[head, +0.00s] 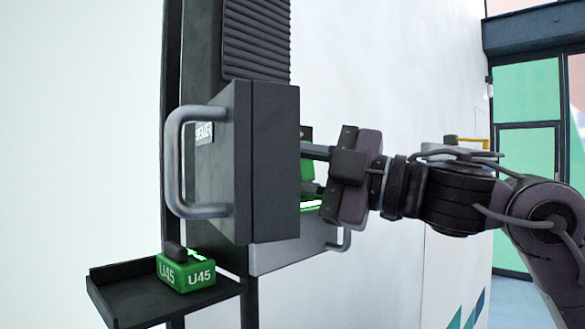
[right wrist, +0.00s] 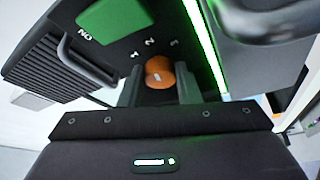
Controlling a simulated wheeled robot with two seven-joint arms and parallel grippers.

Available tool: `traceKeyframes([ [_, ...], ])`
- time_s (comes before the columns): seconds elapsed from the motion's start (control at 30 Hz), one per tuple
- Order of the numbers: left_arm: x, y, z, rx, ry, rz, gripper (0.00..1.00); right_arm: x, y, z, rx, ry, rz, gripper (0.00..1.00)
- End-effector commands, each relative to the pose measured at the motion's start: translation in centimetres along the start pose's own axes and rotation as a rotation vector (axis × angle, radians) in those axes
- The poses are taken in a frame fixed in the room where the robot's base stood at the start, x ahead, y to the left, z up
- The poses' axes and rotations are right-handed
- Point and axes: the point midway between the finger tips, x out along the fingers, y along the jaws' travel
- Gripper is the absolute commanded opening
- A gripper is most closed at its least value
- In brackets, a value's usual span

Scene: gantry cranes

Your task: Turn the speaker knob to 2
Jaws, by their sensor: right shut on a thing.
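The orange speaker knob (right wrist: 158,66) shows in the right wrist view, on a dark panel with small white digits, including a 2, around its far side. A small white mark is on the knob; which digit it points to I cannot tell. My right gripper (right wrist: 160,80) is shut on the knob, one finger on each side. In the head view, my right gripper (head: 308,170) reaches in from the right behind the dark speaker box (head: 270,160). That box hides the knob there. My left gripper is not in view.
A grey handle (head: 172,165) sticks out from the box's left side. Below is a dark shelf (head: 125,305) holding a green block marked U45 (head: 187,272). A green block (right wrist: 115,20) and a bright green strip (right wrist: 205,45) lie near the knob in the wrist view.

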Motion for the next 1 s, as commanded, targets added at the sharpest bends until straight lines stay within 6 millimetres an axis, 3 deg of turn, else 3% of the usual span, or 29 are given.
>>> traceKeyframes([
  [0.2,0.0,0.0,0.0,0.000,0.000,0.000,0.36,0.0,0.0,0.0,0.000,-0.001,0.001,0.07],
  [0.23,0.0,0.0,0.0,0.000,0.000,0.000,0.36,0.0,0.0,0.0,0.000,0.000,0.001,0.34],
  [0.37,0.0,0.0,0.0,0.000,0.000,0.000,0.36,0.0,0.0,0.0,0.000,0.000,0.000,0.51],
  [0.7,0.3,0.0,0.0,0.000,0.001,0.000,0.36,-0.4,-0.1,0.1,-0.002,-0.001,0.001,0.52],
  [1.0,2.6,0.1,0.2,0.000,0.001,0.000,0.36,-5.1,-0.3,0.2,-0.003,-0.002,0.002,0.52],
])
